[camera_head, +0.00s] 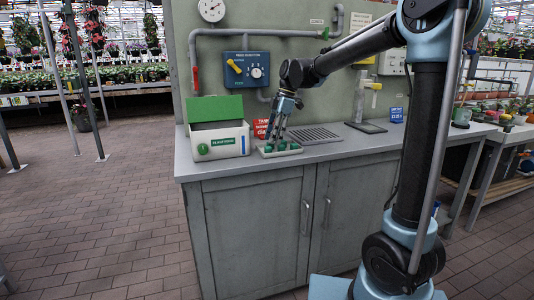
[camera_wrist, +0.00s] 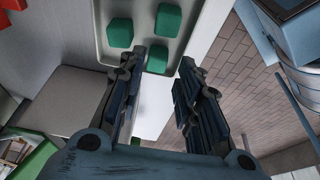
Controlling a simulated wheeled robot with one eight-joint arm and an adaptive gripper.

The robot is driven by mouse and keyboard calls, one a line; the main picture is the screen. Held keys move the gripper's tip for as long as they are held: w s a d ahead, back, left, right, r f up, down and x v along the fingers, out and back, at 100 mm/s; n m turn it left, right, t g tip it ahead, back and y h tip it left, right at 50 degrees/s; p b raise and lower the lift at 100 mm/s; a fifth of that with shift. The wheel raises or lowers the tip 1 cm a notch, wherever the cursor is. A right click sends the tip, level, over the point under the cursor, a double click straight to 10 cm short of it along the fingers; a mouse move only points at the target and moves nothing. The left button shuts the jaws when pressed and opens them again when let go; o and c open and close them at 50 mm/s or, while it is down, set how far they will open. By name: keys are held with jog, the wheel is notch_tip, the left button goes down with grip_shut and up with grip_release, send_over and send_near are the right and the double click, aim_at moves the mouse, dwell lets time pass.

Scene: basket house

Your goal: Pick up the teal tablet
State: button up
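Several small teal tablets lie on a pale tray (camera_head: 292,153) on the grey counter. In the wrist view, one tablet (camera_wrist: 158,59) shows between my fingertips, a second tablet (camera_wrist: 120,33) is to its upper left, and a third tablet (camera_wrist: 168,20) is above it. A bit of teal also shows lower down between the fingers. My gripper (camera_head: 273,141) points down over the tray; it also shows in the wrist view (camera_wrist: 165,62). Its fingers are apart, one on each side of the nearest tablet. I cannot tell whether they touch it.
A white box (camera_head: 224,141) with a raised green lid stands left of the tray. A red sign (camera_head: 261,128) stands behind it. A drain grate (camera_head: 313,135) and a stand (camera_head: 370,127) are to the right. The counter's front edge is close to the tray.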

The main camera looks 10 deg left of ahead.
aim_at(269, 147)
jog(key=shift+a+x, duration=0.2)
jog(key=shift+x, duration=2.05)
jog(key=c, duration=0.6)
jog(key=shift+o, duration=0.2)
jog(key=shift+r, duration=0.1)
notch_tip(269, 147, up, 10)
